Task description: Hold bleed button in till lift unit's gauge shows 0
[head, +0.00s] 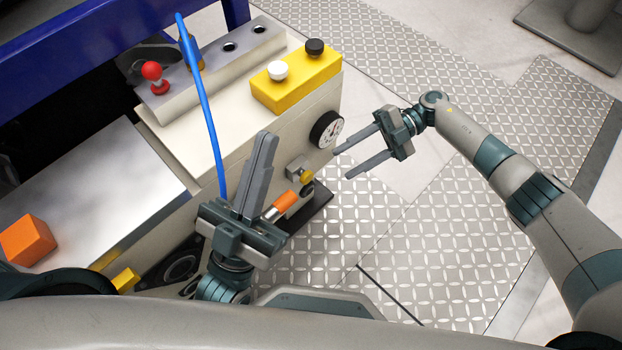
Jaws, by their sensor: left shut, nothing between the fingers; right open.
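The lift unit (245,150) is a cream box with a round black-rimmed gauge (327,130) on its front face. The gauge's needle is too small to read surely. A small yellow button (306,176) sits on a metal fitting below the gauge; it looks like the bleed button. My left gripper (266,136) is shut and empty, its fingers in front of the unit, left of the gauge and button. My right gripper (343,164) is open and empty, right of the button, its fingers pointing at the unit's front. Neither gripper visibly touches the button.
A yellow block (296,82) with a white and a black knob sits on top of the unit. A blue hose (208,115) runs down behind my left gripper. A red knob (152,71), an orange cube (27,240) and an orange-ended handle (281,205) are nearby. The plate floor (440,230) at right is clear.

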